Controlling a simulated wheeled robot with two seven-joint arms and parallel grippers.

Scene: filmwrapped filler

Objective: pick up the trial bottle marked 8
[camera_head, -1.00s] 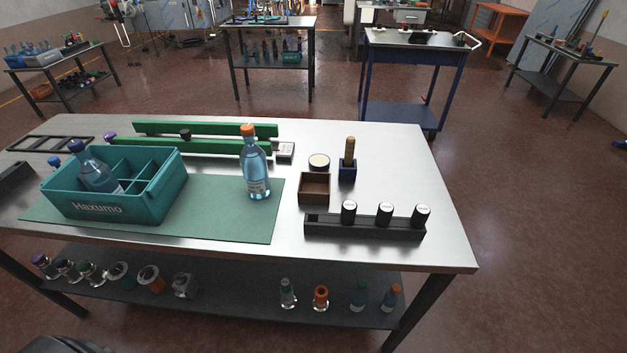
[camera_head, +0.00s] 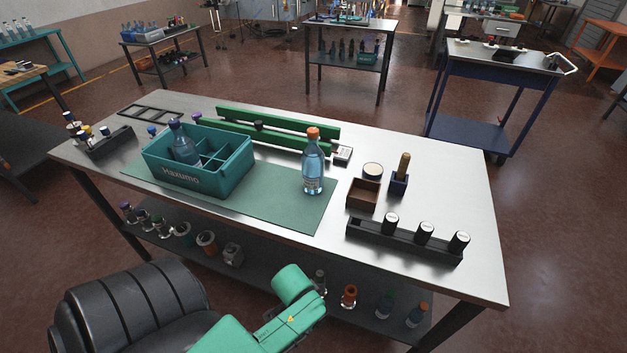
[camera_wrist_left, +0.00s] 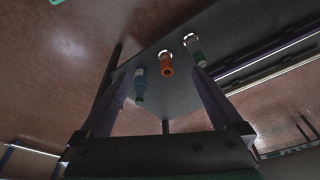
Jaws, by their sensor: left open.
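A clear blue bottle with an orange cap (camera_head: 313,165) stands upright on the green mat (camera_head: 285,207). A similar bottle with a purple cap (camera_head: 184,146) leans in the teal Haxumo crate (camera_head: 205,186). I cannot read a number 8 on any bottle. My left arm comes in at the bottom of the head view, in front of the table; its gripper does not show clearly there. My right gripper is not in view.
The lower shelf holds several small bottles and an orange jar (camera_head: 349,296). The table's right end is mostly clear.

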